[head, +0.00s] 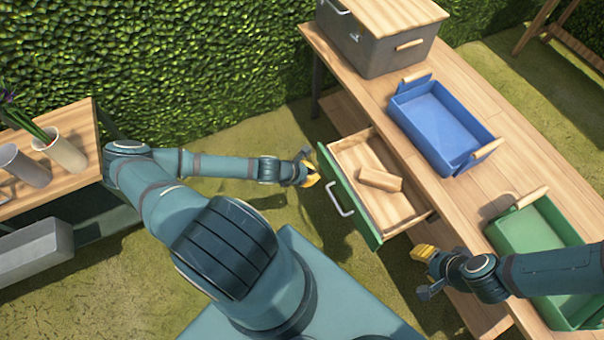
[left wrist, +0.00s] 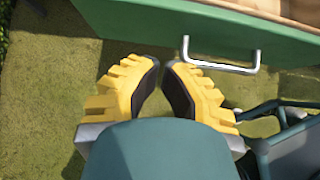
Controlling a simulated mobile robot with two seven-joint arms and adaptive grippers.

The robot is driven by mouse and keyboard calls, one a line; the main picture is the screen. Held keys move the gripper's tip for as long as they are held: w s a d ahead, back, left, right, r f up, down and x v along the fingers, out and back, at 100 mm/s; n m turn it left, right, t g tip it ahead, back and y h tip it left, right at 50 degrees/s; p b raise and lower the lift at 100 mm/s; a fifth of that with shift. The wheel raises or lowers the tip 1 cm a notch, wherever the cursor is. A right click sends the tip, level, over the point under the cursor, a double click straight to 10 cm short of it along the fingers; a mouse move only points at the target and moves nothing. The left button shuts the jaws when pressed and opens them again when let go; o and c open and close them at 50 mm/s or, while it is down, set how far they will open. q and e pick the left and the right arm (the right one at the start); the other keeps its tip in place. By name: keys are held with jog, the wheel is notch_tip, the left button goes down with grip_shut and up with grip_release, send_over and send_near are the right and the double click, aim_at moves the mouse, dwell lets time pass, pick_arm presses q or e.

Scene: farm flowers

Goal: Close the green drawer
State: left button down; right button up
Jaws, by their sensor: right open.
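The green drawer (head: 348,212) stands pulled out from the wooden table, its green front and silver handle (head: 340,199) facing left in the head view. A wooden block (head: 380,180) lies inside it. My left gripper (head: 311,174) is beside the far end of the drawer front; contact cannot be told. In the left wrist view the left gripper's yellow fingertips (left wrist: 161,62) are nearly together with nothing between them, below the green front (left wrist: 150,22) and left of the handle (left wrist: 222,67). My right gripper (head: 422,272) is open near the table's front edge, apart from the drawer.
On the wooden table (head: 480,105) stand a grey box (head: 375,45), a blue crate (head: 455,165) and a green crate (head: 500,238) near my right arm. A shelf with vases (head: 62,150) and a grey trough (head: 35,250) is at left. A hedge stands behind.

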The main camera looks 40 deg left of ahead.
aim_at(331, 169)
pick_arm(q)
jog(key=w, duration=0.1)
jog(key=w+d, duration=0.1)
jog(key=w+f, duration=0.1)
jog(key=shift+w+d+f+b, duration=0.1)
jog(key=shift+w+d+b, duration=0.15)
jog(key=shift+b, duration=0.15)
jog(key=shift+w+d, duration=0.25)
jog(key=shift+w, duration=0.3)
jog(key=shift+w+d, duration=0.2)
jog(key=shift+w, duration=0.25)
jog(key=w+d, duration=0.2)
jog(key=w, duration=0.3)
jog(key=w+d, duration=0.2)
jog(key=w, duration=0.3)
jog(key=w+d, duration=0.2)
jog(key=w, duration=0.3)
jog(key=shift+w+d, duration=0.2)
jog(key=shift+w, duration=0.1)
jog(key=shift+a, duration=0.1)
